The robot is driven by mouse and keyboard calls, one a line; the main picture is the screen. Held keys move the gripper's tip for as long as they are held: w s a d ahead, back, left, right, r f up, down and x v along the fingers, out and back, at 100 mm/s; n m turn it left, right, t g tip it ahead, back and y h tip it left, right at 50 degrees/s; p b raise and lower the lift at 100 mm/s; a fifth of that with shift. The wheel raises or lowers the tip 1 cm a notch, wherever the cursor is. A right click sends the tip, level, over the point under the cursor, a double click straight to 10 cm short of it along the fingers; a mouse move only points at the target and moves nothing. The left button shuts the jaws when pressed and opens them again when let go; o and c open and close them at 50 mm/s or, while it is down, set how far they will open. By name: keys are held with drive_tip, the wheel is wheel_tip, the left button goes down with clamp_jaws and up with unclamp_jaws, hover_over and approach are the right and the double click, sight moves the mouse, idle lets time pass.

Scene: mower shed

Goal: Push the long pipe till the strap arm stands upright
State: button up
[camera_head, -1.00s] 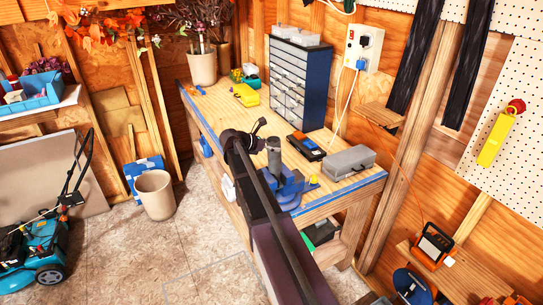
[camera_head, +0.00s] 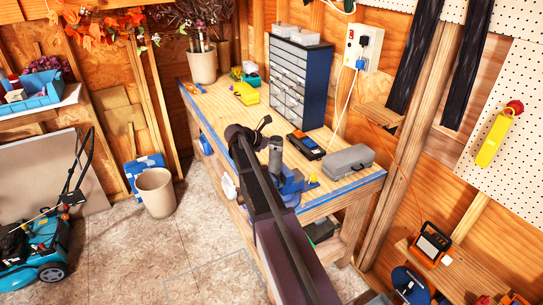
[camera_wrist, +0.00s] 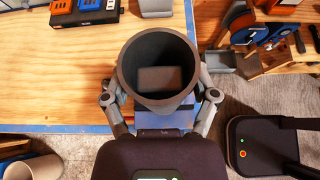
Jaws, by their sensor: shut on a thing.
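The long pipe (camera_head: 275,156) is a grey tube that stands close to upright at the bench's near end, by the blue vise (camera_head: 291,186). In the wrist view I look into the open mouth of the pipe (camera_wrist: 126,70), where a grey-brown block shows inside. My gripper (camera_wrist: 158,100) is shut on the pipe, with one finger on each side of it. In the head view my dark arm runs up to the pipe and hides part of the vise. I cannot make out the strap arm clearly; the pipe's lower end is hidden.
The wooden bench (camera_head: 222,95) carries an orange-and-black device (camera_head: 305,145), a grey case (camera_head: 348,160) and a blue drawer cabinet (camera_head: 299,90). A beige bin (camera_head: 155,192) stands on the floor to the left. The floor between bin and bench is clear.

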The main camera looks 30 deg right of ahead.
drive_tip(key=shift+d, duration=0.2)
idle(0.3)
drive_tip(key=o, duration=1)
drive_tip(key=shift+r+p, duration=0.15)
drive_tip(key=shift+p, duration=0.25)
